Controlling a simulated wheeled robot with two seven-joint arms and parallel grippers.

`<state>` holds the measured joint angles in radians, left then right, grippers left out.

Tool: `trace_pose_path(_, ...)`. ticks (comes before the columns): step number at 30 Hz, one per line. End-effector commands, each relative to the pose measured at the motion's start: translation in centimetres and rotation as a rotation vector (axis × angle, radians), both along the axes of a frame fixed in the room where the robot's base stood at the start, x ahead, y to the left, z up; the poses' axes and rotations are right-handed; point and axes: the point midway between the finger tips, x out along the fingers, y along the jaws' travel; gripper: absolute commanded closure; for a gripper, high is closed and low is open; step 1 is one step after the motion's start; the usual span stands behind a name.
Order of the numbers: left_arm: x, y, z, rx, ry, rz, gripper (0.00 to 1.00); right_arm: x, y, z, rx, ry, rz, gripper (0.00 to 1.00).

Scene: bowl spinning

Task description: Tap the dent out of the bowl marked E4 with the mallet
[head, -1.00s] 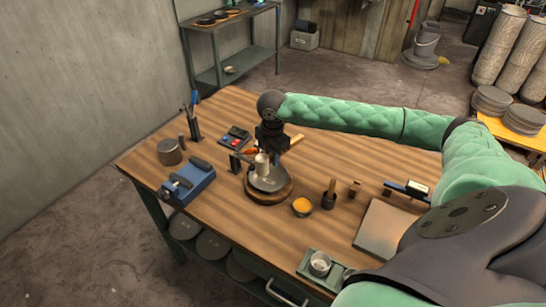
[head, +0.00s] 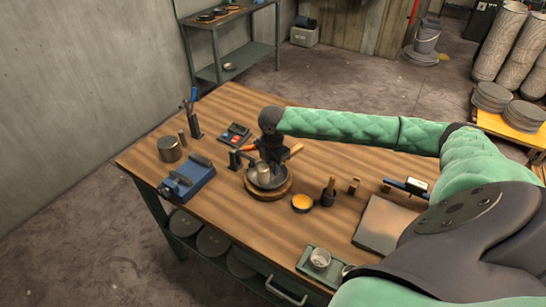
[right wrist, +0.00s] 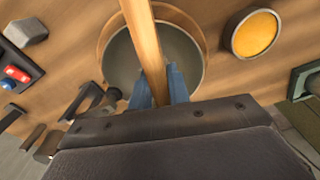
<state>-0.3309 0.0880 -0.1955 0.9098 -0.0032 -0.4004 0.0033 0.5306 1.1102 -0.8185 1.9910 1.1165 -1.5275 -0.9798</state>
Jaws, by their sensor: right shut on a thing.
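The grey bowl (head: 277,182) sits on a round wooden base (head: 284,193) near the middle of the bench. Its dark inside shows in the right wrist view (right wrist: 185,52). I cannot read a mark or make out a dent. My right gripper (head: 270,153) is above the bowl, its blue fingers shut on the mallet's wooden handle (right wrist: 145,45). A pale cylinder (head: 264,173), which looks like the mallet's head, is at the bowl's inside; I cannot tell if it touches. My left gripper is not in view.
A dark upright post (head: 235,160) stands close left of the base. A blue device (head: 187,178) and a metal can (head: 169,149) stand further left.

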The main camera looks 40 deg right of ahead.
Motion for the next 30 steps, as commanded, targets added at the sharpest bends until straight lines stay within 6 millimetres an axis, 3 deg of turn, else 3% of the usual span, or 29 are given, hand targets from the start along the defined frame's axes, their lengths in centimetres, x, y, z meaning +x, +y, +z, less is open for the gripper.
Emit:
trace_pose_path(5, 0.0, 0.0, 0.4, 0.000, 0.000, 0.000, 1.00, 0.1, -0.1, 0.2, 0.000, -0.001, -0.001, 1.00)
trace_pose_path(17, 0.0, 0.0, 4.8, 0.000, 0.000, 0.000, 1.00, 0.0, 0.0, 4.7, -0.001, -0.001, -0.001, 1.00)
trace_pose_path(30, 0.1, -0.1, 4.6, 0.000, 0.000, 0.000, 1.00, 0.2, 0.3, 4.6, 0.001, -0.001, -0.023, 1.00)
